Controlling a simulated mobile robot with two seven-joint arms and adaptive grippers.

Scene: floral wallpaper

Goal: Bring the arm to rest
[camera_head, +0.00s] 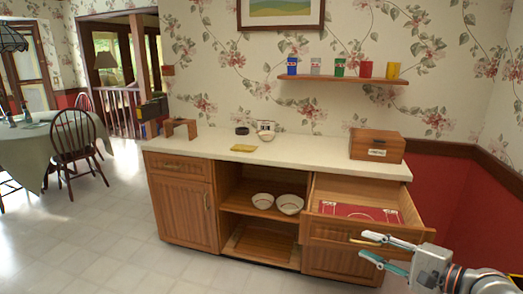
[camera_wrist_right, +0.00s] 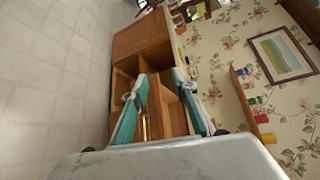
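My right gripper (camera_head: 364,245) comes in from the lower right in the head view, its two fingers spread with a gap between them. It is in front of the pulled-out wooden drawer (camera_head: 330,225). The gold drawer handle (camera_head: 366,242) lies close to the fingertips; I cannot tell whether they touch. In the right wrist view the gripper (camera_wrist_right: 158,80) also shows open, with the cabinet behind it and nothing gripped.
The drawer holds a red lining (camera_head: 360,211). Two bowls (camera_head: 290,204) sit on the open shelf. A wooden box (camera_head: 377,145) stands on the countertop (camera_head: 300,153), and several canisters line a wall shelf (camera_head: 340,79). Floor at left of the cabinet is clear.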

